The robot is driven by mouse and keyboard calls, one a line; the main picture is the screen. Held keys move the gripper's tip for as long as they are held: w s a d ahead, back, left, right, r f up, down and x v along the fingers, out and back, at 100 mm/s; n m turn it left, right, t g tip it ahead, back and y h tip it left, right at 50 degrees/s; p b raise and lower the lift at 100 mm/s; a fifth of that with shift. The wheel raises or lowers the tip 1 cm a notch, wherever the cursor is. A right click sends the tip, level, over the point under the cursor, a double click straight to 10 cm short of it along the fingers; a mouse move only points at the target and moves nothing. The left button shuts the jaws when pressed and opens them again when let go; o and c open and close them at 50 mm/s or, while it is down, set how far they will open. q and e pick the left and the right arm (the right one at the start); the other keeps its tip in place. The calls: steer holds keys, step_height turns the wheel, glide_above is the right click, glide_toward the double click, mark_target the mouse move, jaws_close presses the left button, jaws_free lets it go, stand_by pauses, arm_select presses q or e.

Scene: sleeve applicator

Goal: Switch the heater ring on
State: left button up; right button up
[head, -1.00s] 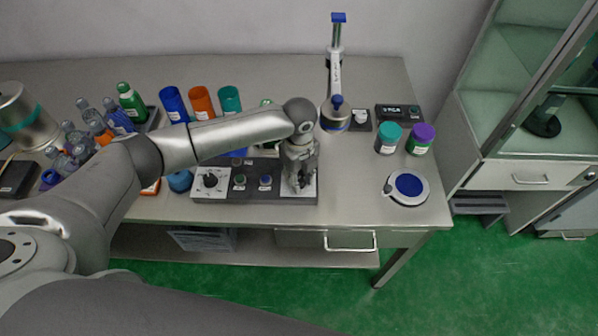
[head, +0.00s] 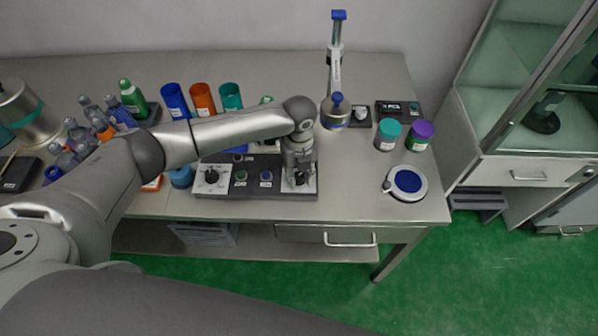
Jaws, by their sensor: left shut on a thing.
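A dark control panel (head: 253,189) lies near the front edge of the table. It carries a black knob (head: 211,175) on a white plate at left, a green button (head: 240,176), a blue button (head: 266,175) and a second white plate (head: 291,188) at right. My left gripper (head: 299,178) points down over the right plate and is shut on a dark knob there, mostly hidden by the fingers. My right gripper is out of view.
Teal (head: 388,134) and purple-lidded (head: 420,135) jars stand right of the stand. A round blue-topped device (head: 407,184) lies at front right. Blue, orange and teal cups (head: 230,96) stand behind my arm, and several bottles (head: 122,115) at left.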

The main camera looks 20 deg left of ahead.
mark_target(299, 177)
arm_select(q)
steer(key=o, duration=1)
steer(key=shift+r, duration=0.1)
step_height(299, 177, up, 12)
steer(key=shift+f, duration=0.1)
steer(key=shift+d, duration=0.1)
